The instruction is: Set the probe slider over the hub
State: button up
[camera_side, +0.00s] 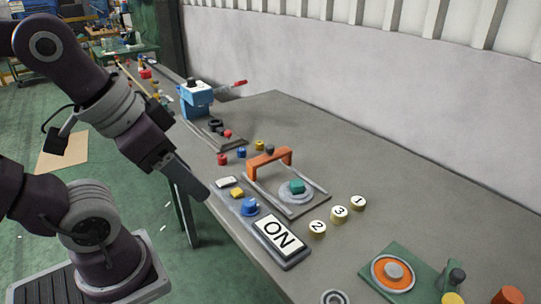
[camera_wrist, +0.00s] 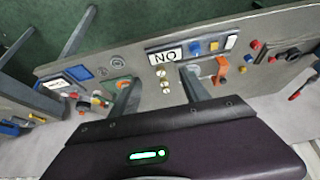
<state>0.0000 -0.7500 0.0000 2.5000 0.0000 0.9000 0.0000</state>
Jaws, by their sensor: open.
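The probe slider looks like the orange bridge (camera_side: 270,162) with a dark knob on top, standing across two grey rails toward their far end. The hub looks like the pale round disc (camera_side: 292,196) with a teal block on it, between the rails on the near side of the bridge, apart from it. My gripper (camera_side: 204,192) is left of the rails near the table edge, above table height. Its two fingers (camera_wrist: 159,80) are spread and empty.
A blue knob (camera_side: 250,207), an ON plate (camera_side: 279,238) and several numbered buttons (camera_side: 339,213) stand near the rails. A green board with an orange ring (camera_side: 378,272) is at front right. A blue vise-like block (camera_side: 196,98) stands farther back. The table by the wall is clear.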

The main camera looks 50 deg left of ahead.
jog(key=shift+w+r, duration=0.15)
jog(key=shift+w, duration=0.05)
jog(key=shift+c, duration=0.4)
jog(key=n+g+h, duration=0.2)
jog(key=n+h, duration=0.1)
jog(key=n, duration=2.4)
send_over(270, 146)
jog(key=s+a, duration=0.2)
jog(key=s, duration=0.1)
notch_tip(270, 146, down, 11)
jog(key=x, duration=0.7)
jog(key=shift+w+a, duration=0.1)
jog(key=shift+a, duration=0.05)
jog(key=shift+w+f, duration=0.1)
jog(key=shift+f, duration=0.35)
jog(key=shift+c, duration=0.5)
